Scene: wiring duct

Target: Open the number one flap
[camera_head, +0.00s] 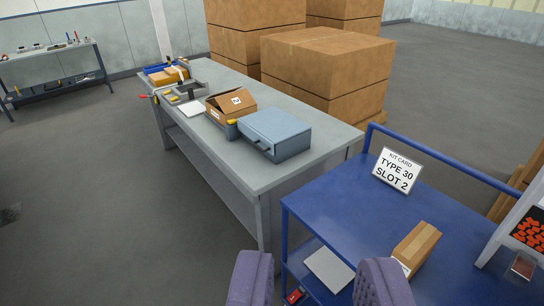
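My gripper (314,268) shows at the bottom as two purple fingers set wide apart, with nothing between them. A brown cardboard box (222,108) with its flaps at the top sits on the grey workbench, well ahead and to the left of my gripper. It bears a small white label with a dark mark too small to read surely. I cannot make out a flap numbered one. A smaller taped carton (413,250) lies on the blue cart, to the right of my gripper.
The grey workbench (330,140) also carries a blue-grey case (275,135) and a blue bin (160,76). The blue cart (350,215) holds a card reading "TYPE 30 SLOT 2" (397,170). Large cartons (325,70) stand behind the bench. Floor at left is clear.

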